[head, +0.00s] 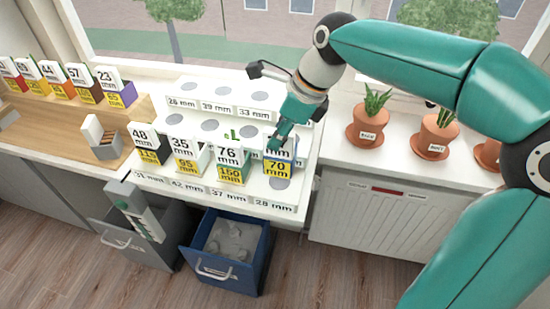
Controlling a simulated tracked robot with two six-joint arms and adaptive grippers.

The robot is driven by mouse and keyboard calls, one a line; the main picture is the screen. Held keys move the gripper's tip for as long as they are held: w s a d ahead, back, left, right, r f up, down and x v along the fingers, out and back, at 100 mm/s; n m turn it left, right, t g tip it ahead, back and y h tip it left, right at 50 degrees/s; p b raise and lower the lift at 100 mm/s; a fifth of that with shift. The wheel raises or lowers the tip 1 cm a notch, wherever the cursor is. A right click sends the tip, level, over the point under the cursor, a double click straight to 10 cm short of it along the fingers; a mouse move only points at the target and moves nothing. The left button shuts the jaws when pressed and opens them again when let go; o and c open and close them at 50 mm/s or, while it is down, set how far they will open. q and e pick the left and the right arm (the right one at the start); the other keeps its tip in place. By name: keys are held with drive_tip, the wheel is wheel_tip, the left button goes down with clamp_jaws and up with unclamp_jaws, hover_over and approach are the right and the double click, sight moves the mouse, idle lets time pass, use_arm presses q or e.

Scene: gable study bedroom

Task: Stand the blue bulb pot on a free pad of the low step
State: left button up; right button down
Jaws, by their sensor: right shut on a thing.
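The blue bulb pot (294,160) has a white tag and a yellow label reading 70 mm. It is at the right end of the low step (215,193), upright as far as I can see. My right gripper (280,140) comes down from above and is shut on its top, covering part of the tag. A grey round pad (279,183) shows just in front of the pot, above the 28 mm label. I cannot tell whether the pot's base touches the step. My left gripper is not in view.
A black pot (150,157), a 35 mm pot (190,163) and a green pot (233,172) stand left of the blue one. The higher steps behind show empty grey pads (210,125). Potted succulents (370,122) stand right; a blue drawer (225,280) is open below.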

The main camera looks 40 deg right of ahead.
sight(279, 154)
drive_tip(key=shift+f+b, duration=0.3)
drive_tip(key=shift+f, duration=2.45)
drive_tip(key=c, duration=1)
unclamp_jaws()
drive_tip(key=shift+f, duration=0.1)
drive_tip(key=p+v, duration=0.1)
drive_tip(key=v, duration=1.1)
